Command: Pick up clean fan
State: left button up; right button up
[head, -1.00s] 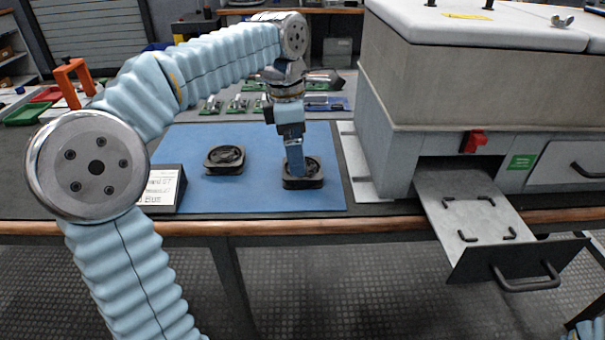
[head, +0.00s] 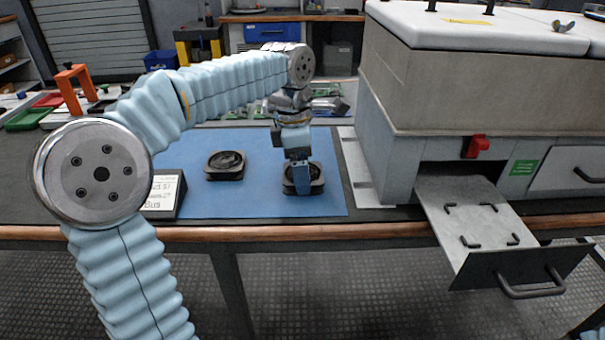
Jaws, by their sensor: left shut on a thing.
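Two dark, squarish fans are on the blue mat (head: 262,200). The left fan (head: 224,166) lies flat and clear of my grippers. The right fan (head: 316,181) is near the mat's right side. My left gripper (head: 301,186) points down and is shut on the right fan, its fingers at the fan's near side. The fan looks level and at or very near the mat; I cannot tell whether it is clear of it. I cannot tell from this view which fan is clean. My right gripper is not in view.
A grey cabinet (head: 430,100) stands right of the mat with a red switch (head: 478,147). Its metal drawer (head: 470,215) is pulled out over the bench's front edge, empty. A small sign (head: 164,193) stands at the mat's left. Trays (head: 27,118) are far left.

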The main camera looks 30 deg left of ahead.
pick_arm(q)
jog(key=shift+r, duration=0.1)
jog(key=shift+r, duration=0.2)
notch_tip(320, 180, up, 2)
jog(key=shift+r+p, duration=0.25)
jog(key=shift+p, duration=0.15)
jog(key=s+d+r, duration=0.8)
jog(key=s+r, duration=0.2)
jog(key=s, duration=0.1)
jog(key=shift+d+p, duration=0.3)
jog(key=shift+d, duration=0.05)
